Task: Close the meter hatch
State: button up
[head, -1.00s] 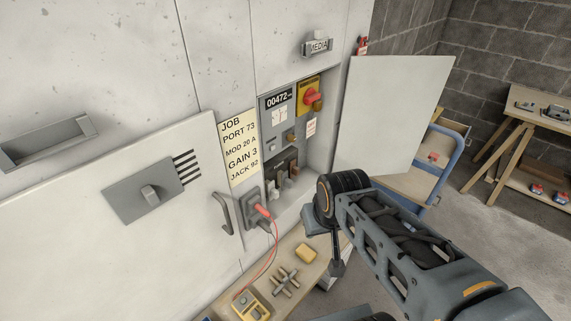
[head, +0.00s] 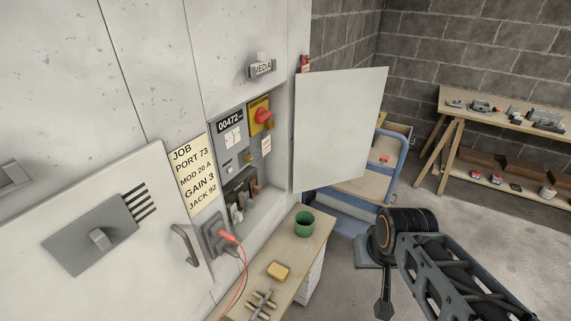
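The meter hatch (head: 340,130) is a flat pale panel. It stands wide open, swung out to the right of the recess that holds the meter (head: 230,121) reading 00472. My arm is at the lower right, below and to the right of the hatch and apart from it. My gripper (head: 383,306) appears as a small dark end hanging below the black wrist joint. Its fingers are too small and turned away to tell open from shut. I see nothing held in it.
A bench (head: 304,241) below the recess carries a green cup (head: 304,224) and a yellow block (head: 278,271). A red-plugged cable hangs at the left. A blue-framed cart (head: 395,160) stands behind the hatch. A wooden table (head: 500,118) is at the back right. Grey floor is open between.

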aim_at(337, 112)
jog(key=z, duration=0.5)
jog(key=i, duration=1)
jog(key=u, duration=4.55)
jog(key=k, duration=2.45)
jog(key=z, duration=1.3)
